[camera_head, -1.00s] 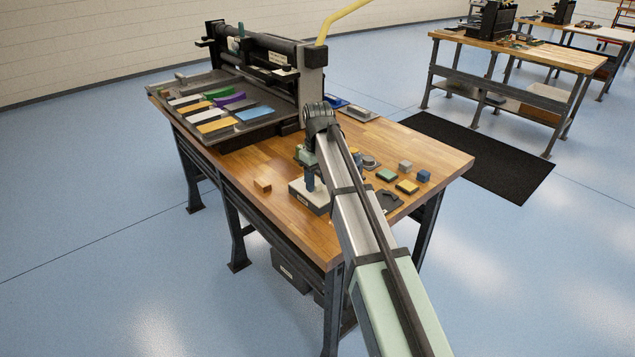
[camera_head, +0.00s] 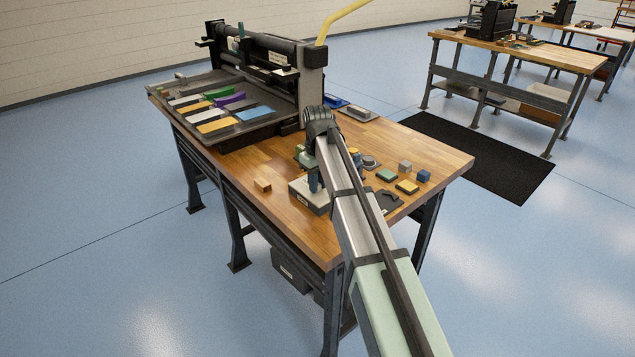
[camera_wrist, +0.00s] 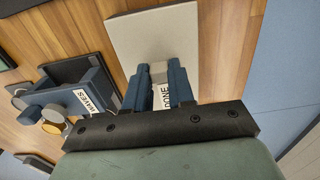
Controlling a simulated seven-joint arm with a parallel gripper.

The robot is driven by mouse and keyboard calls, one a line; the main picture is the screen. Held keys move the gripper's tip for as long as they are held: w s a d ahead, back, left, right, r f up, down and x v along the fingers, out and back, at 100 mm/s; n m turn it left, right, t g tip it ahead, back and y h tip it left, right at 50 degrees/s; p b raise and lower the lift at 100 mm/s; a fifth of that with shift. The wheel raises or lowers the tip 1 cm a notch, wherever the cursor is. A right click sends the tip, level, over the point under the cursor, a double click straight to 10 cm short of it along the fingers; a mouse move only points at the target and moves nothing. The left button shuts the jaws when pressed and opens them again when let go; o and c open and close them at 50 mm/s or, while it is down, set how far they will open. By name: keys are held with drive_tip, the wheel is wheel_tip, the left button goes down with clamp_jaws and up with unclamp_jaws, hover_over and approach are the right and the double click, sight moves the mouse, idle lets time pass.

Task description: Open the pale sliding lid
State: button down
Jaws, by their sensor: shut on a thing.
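The pale lid (camera_wrist: 150,35) is a flat light-grey plate in the wrist view, with a small grey knob (camera_wrist: 158,70) near its edge. My gripper (camera_wrist: 158,76) has its two blue fingers shut on that knob. A white label reading "DONE" (camera_wrist: 166,97) shows between the fingers. In the head view, the pale-topped box (camera_head: 305,193) stands on the wooden bench, with my gripper (camera_head: 315,182) at its top. My arm hides part of the box there, and how far the lid is open cannot be told.
A dark container with a blue labelled part (camera_wrist: 85,98) stands left of the lid in the wrist view. A small wooden block (camera_head: 262,185) lies left of the box. Several small blocks (camera_head: 407,187) lie to the right. A large press (camera_head: 270,60) stands behind.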

drive_tip(key=shift+w+a, duration=0.1)
idle(0.3)
drive_tip(key=w+a, duration=0.9)
drive_tip(key=c, duration=1)
unclamp_jaws()
drive_tip(key=shift+d, duration=0.1)
drive_tip(key=shift+o, duration=0.2)
drive_tip(key=shift+r, duration=0.15)
wheel_tip(320, 180, up, 14)
drive_tip(key=shift+f, duration=0.2)
